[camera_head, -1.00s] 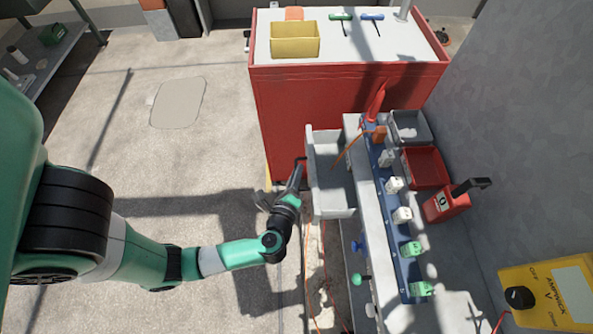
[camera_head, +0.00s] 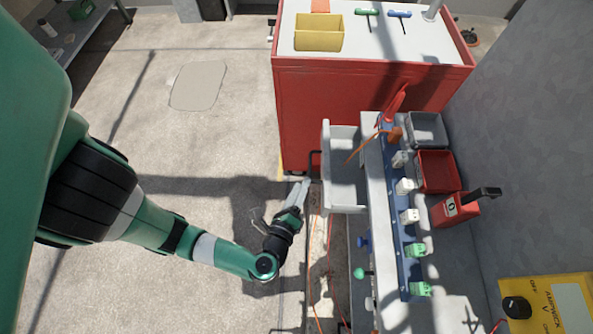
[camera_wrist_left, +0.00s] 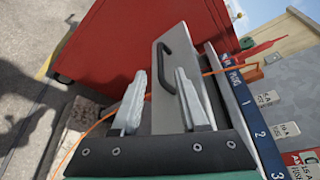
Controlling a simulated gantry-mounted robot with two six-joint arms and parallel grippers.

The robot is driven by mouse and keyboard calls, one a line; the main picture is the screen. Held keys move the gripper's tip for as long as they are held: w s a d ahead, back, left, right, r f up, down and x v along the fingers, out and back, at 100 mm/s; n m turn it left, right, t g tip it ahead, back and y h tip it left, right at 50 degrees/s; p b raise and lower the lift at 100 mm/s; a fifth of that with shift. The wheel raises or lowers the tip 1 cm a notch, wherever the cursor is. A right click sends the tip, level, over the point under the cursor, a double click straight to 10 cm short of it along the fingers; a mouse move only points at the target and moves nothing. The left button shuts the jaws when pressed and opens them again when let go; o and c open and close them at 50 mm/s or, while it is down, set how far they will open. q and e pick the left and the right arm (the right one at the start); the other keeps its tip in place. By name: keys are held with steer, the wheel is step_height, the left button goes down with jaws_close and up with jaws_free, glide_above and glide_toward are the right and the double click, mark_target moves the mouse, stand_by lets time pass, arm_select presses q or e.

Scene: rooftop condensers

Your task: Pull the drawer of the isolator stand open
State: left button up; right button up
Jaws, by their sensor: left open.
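The grey drawer (camera_head: 345,185) of the isolator stand (camera_head: 378,225) stands out from the stand's left side, its inside showing. Its black bar handle (camera_head: 314,165) is on the outer face. The wrist view shows the drawer front (camera_wrist_left: 168,115) and the handle (camera_wrist_left: 172,52) close up. My left gripper (camera_head: 303,192) is open and empty, just outside the drawer face near the handle. In the wrist view its fingers (camera_wrist_left: 161,78) are spread, with the handle beyond and between the tips, not clasped. My right gripper is in neither view.
A red cabinet (camera_head: 360,105) stands behind the drawer. An orange cable (camera_head: 320,255) hangs below it, and another crosses the drawer. Blue (camera_head: 363,241) and green (camera_head: 358,273) knobs stick out lower on the stand.

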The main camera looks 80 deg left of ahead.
arm_select(q)
steer(key=shift+v, duration=1.45)
